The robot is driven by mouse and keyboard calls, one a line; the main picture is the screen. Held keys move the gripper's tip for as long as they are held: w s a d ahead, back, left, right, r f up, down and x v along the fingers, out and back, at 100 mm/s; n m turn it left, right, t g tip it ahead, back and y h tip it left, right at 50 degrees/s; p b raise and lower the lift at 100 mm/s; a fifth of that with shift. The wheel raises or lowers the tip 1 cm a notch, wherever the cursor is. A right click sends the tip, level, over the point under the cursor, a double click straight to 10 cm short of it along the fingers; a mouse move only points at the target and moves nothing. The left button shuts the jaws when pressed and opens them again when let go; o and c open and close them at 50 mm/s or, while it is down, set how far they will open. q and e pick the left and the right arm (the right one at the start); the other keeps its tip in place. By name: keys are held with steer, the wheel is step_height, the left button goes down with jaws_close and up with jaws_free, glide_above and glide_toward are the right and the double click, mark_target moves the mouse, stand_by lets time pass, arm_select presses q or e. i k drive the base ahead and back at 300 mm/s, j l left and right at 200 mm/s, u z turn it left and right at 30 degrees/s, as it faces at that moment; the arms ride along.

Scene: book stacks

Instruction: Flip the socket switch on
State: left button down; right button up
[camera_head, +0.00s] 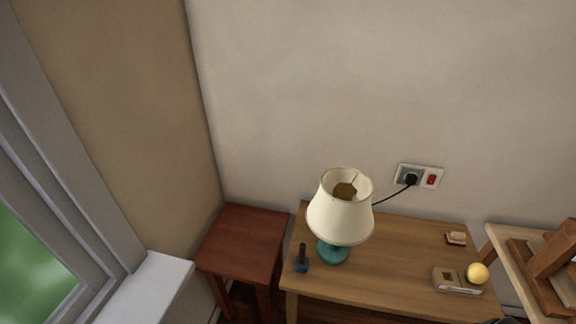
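A white wall socket plate (418,176) is on the back wall above the right part of the wooden table. A black plug (410,179) sits in its left side, and a black cord runs from it to the lamp. A small red switch (432,180) is on the right side of the plate. Whether the switch is on or off is too small to tell. Neither of my grippers shows in the head view.
A lamp (340,215) with a cream shade and teal base stands on the wooden table (395,257). A reddish side table (243,240) stands left; a wooden shelf (506,262) stands right.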

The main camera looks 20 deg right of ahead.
mark_target(431, 179)
steer(key=z, duration=1.8)
